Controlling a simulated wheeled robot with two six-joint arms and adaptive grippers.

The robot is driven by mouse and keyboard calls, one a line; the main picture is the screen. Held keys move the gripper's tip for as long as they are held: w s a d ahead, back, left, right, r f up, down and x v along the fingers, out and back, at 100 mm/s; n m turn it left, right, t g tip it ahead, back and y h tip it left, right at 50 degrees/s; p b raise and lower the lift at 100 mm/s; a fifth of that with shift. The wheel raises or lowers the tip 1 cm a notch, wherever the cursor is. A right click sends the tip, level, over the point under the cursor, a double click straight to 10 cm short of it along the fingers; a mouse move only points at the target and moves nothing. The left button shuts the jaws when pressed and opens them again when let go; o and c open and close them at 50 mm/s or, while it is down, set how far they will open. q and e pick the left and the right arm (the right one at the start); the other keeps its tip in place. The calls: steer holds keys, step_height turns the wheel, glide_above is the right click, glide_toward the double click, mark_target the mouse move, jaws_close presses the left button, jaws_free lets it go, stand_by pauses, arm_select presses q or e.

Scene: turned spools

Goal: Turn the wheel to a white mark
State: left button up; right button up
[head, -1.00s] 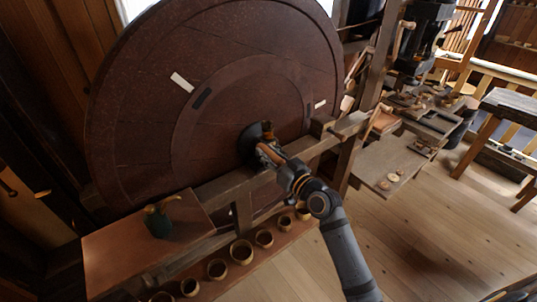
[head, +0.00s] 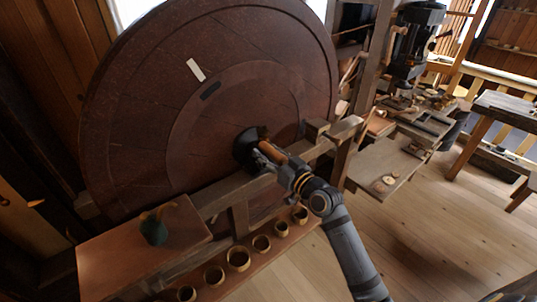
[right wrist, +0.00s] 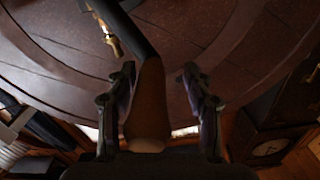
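The large dark red-brown wheel (head: 130,120) stands upright at the left of the head view. A white mark (head: 196,69) is at its upper left, outside the inner ring, and a dark mark (head: 210,89) sits just inside it. My right gripper (head: 268,156) is in front of the wheel by its dark hub (head: 245,146). A brown wooden handle (head: 272,150) lies at the gripper. In the right wrist view the handle (right wrist: 148,95) runs between the two fingers, with a visible gap on the right side. My left gripper is not in view.
A wooden rail (head: 325,148) crosses in front of the wheel. A shelf of several small cups (head: 238,259) lies below it. A side bench (head: 388,172) stands at right, beside open floor (head: 420,240).

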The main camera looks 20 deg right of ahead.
steer(key=v, duration=0.7)
steer(key=shift+s, duration=0.25)
